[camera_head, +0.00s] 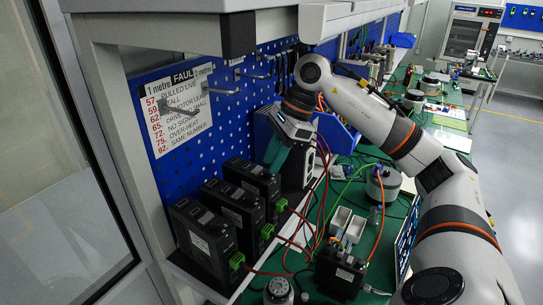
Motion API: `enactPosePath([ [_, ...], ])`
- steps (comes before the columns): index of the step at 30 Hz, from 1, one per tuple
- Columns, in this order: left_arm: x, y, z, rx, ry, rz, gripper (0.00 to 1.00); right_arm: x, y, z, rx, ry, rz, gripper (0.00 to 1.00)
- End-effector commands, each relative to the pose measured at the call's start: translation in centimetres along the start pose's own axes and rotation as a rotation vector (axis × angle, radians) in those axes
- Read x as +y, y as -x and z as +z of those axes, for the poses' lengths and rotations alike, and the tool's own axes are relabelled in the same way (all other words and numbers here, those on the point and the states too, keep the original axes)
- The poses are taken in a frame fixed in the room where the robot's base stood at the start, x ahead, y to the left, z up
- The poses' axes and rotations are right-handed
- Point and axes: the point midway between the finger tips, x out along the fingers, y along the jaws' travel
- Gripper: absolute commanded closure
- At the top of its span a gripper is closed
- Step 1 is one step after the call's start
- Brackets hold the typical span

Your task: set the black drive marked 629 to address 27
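Three black drives stand in a row on the shelf at the left: a near one (205,240), a middle one (235,212) and a far one (252,182). Each has a pale label and a green connector with red wires. Another black drive-like box (340,272) sits lower on the green bench. I cannot read 629 or any address on them. My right gripper (290,155) points down just beyond the far drive, by the pegboard. Its fingertips are not clear, so I cannot tell whether it is open or holds anything. My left gripper is not in view.
A fault-code sheet (180,110) hangs on the blue pegboard (225,105) among metal hooks. Red wires (310,225) loop from the drives across the green bench (352,200). A glass panel is at far left.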

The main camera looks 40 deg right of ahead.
Motion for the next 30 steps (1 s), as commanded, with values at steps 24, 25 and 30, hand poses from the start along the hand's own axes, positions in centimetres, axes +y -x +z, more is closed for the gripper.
enactPosePath([
  [24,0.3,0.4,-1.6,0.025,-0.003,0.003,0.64,0.0,-1.8,0.1,0.000,-0.002,0.002,1.00],
  [25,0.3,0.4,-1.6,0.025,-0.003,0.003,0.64,0.0,-1.8,0.1,0.000,-0.004,0.003,1.00],
  [30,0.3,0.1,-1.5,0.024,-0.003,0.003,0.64,0.0,-1.9,0.1,-0.002,-0.035,0.017,1.00],
])
